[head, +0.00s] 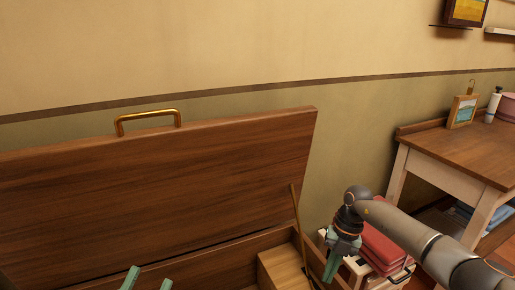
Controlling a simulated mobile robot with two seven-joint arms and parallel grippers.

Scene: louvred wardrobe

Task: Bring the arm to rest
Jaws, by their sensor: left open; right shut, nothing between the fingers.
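A wooden chest stands with its lid (170,185) raised, and a brass handle (148,114) sits on the lid's top edge. My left gripper (148,281) shows only as two green fingertips at the bottom edge, apart, with nothing visible between them. They appear in front of the lid's lower part; the rest of that arm is out of view. My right gripper (330,268) hangs fingers down by the chest's right end, shut and empty. Its arm (410,235) reaches in from the right. I cannot tell whether it touches the chest.
A thin brass-coloured stay (299,222) rises at the chest's right end, near a light wooden block (280,268) inside. Red folded items (382,248) lie on a white crate (398,280) behind my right arm. A wooden table (460,155) stands at the right by the wall.

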